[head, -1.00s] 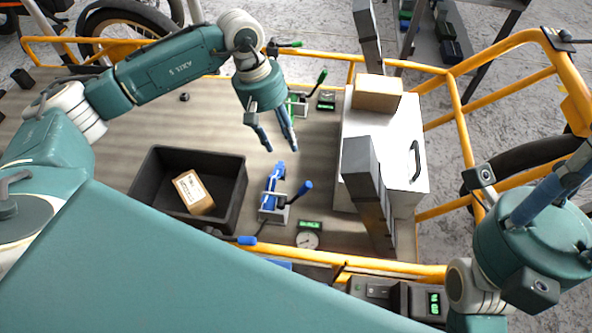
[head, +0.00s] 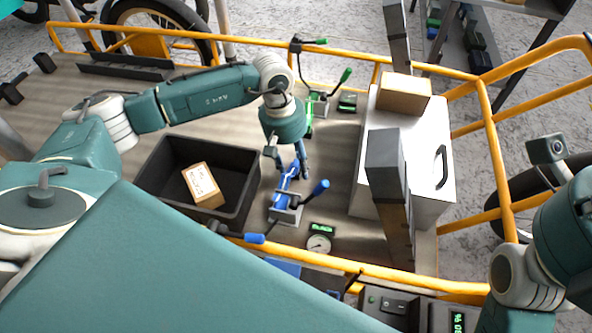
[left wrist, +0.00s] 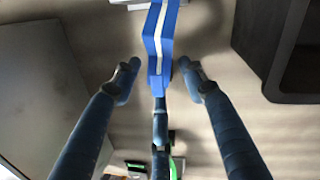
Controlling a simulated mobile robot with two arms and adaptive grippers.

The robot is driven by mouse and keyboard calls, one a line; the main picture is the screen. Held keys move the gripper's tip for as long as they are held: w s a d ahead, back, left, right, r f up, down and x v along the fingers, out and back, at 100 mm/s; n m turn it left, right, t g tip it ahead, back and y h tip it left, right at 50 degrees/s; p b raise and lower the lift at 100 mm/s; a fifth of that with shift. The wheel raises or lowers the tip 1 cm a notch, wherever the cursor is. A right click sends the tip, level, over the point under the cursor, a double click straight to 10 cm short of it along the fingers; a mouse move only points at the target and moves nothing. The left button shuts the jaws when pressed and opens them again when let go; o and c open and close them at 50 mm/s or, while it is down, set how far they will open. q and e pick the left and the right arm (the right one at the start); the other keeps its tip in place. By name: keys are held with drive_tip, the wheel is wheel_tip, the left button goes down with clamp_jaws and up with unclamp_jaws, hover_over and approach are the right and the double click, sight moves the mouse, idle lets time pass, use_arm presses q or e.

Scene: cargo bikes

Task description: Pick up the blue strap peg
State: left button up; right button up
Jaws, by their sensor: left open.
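The blue strap peg (head: 287,180) stands in a grey holder beside the black tray, and part of it is hidden by my left gripper in the head view. In the left wrist view the peg (left wrist: 158,45) is a blue block with a white stripe and a narrower blue end. My left gripper (head: 291,164) is open over the peg. In the left wrist view its two fingers (left wrist: 160,77) are on either side of the peg's narrow end, with a gap on both sides. My right arm is at the right edge of the head view; its fingers do not show.
The black tray (head: 240,200) holds a small cardboard box (head: 202,186). A blue-handled lever (head: 320,188) and a gauge (head: 319,243) are close to the peg. A green peg (head: 308,112) stands behind. A white case (head: 432,190) stands right, with an orange rail (head: 385,281) in front.

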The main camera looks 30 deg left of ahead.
use_arm(q)
drive_tip(key=shift+c, duration=0.3)
drive_tip(key=shift+f, duration=0.1)
clamp_jaws()
drive_tip(key=shift+s+d, duration=0.1)
drive_tip(key=shift+s, duration=0.1)
